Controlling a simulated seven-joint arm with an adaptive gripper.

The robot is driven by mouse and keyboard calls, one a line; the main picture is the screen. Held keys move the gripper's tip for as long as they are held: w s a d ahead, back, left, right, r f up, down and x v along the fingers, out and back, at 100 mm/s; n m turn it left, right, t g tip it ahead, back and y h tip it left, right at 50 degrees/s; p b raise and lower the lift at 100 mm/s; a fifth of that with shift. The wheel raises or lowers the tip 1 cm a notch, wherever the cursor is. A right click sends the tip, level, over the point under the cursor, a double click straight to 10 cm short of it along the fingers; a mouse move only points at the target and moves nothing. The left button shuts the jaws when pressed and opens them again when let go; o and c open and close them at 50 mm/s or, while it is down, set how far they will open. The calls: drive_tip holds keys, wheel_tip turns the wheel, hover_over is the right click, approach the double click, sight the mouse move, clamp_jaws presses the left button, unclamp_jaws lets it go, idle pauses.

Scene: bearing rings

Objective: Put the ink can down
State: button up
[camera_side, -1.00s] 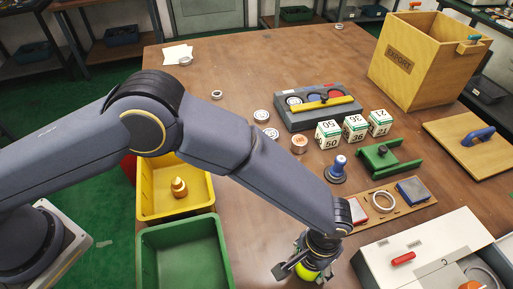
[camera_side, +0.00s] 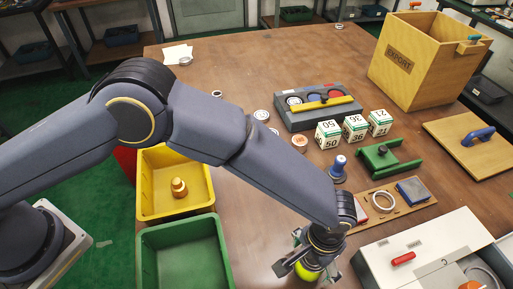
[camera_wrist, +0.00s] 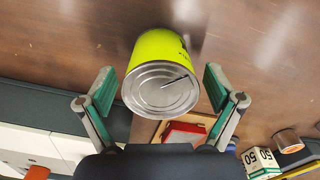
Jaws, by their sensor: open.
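The ink can (camera_wrist: 163,80) is yellow-green with a silver lid, and stands upright on the brown table (camera_wrist: 80,30) between my open fingers in the wrist view. In the side view the can (camera_side: 307,271) shows only in part, beneath my gripper (camera_side: 309,265). My gripper (camera_wrist: 160,100) is open, with one green-padded finger on each side of the can and a visible gap on both sides. The can's base is hidden in the wrist view.
A wooden board (camera_side: 408,205) with a ring and pads lies to the right of my gripper. A white case (camera_side: 430,250) is at the lower right, a green bin (camera_side: 184,222) to the left. Boxes marked with numbers (camera_side: 354,128) stand farther back.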

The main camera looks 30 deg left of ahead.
drive_tip(key=r, duration=1.1)
drive_tip(key=shift+w+a, duration=0.35)
drive_tip(key=shift+a, duration=0.05)
drive_tip(key=w+a+r+n+t, duration=0.1)
drive_tip(key=w+a+r, duration=0.2)
drive_tip(key=a+r, duration=0.75)
drive_tip(key=w+a+r+n+t, duration=0.1)
drive_tip(key=w+a+r+t, duration=0.1)
drive_tip(key=a+r, duration=0.9)
drive_tip(key=s+a+n+t, duration=0.1)
drive_tip(key=s+a, duration=0.6)
drive_tip(key=a, duration=0.4)
drive_tip(key=s+a+f+n+t, duration=0.1)
drive_tip(key=s+a+n, duration=0.1)
drive_tip(key=s+a, duration=0.5)
drive_tip(key=a, duration=0.4)
drive_tip(key=shift+f+t, duration=0.15)
drive_tip(key=shift+t, duration=0.15)
